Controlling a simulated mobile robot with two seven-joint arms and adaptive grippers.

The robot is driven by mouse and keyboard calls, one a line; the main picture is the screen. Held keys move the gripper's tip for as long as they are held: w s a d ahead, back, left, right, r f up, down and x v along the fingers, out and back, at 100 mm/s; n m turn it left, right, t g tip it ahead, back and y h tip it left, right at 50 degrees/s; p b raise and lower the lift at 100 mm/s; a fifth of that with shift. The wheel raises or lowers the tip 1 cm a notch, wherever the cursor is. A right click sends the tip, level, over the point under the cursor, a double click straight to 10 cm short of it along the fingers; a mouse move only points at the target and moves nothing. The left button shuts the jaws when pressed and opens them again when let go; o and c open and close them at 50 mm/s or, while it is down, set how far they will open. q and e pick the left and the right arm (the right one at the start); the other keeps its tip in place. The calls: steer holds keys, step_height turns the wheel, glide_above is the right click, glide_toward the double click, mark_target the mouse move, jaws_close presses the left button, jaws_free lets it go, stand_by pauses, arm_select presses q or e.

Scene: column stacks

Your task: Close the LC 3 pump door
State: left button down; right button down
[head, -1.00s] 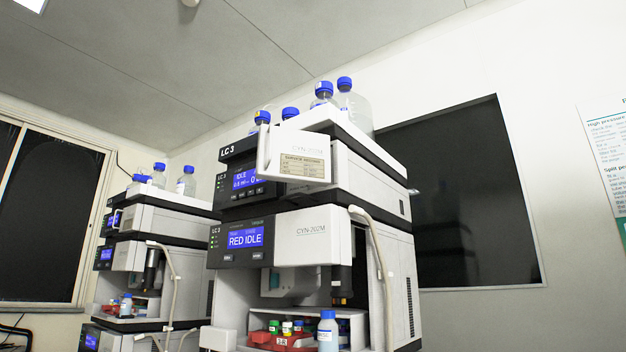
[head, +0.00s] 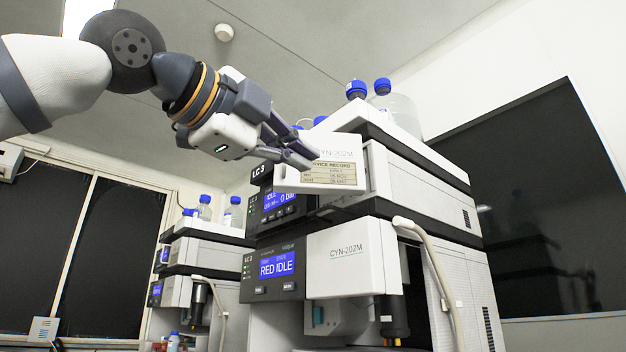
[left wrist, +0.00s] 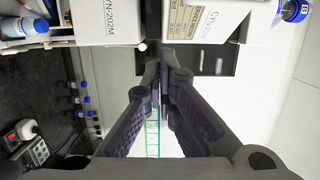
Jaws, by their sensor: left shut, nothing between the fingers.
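The LC 3 pump door (head: 345,176) is a white panel with a service record label, on the upper module of the near LC 3 stack. It stands swung open, out from the dark display panel (head: 285,200). The door also shows with its label at the top of the left wrist view (left wrist: 200,22). My left gripper (head: 308,158) is shut and empty. Its fingertips overlap the door's upper left part in the head view; I cannot tell whether they touch. They also show in the left wrist view (left wrist: 158,88), just below the door. My right gripper is not in view.
Blue-capped bottles (head: 381,98) stand on top of the near stack. The lower module's white cover (head: 352,262) and a pale hose (head: 428,245) are below. A second stack (head: 205,250) stands behind at left. A dark wall panel (head: 530,210) is at right.

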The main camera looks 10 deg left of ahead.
mark_target(310, 180)
arm_select(q)
steer(key=shift+w+d, duration=0.2)
steer(key=shift+w, duration=3.4)
steer(key=shift+w+h, duration=0.2)
steer(key=shift+h, duration=0.1)
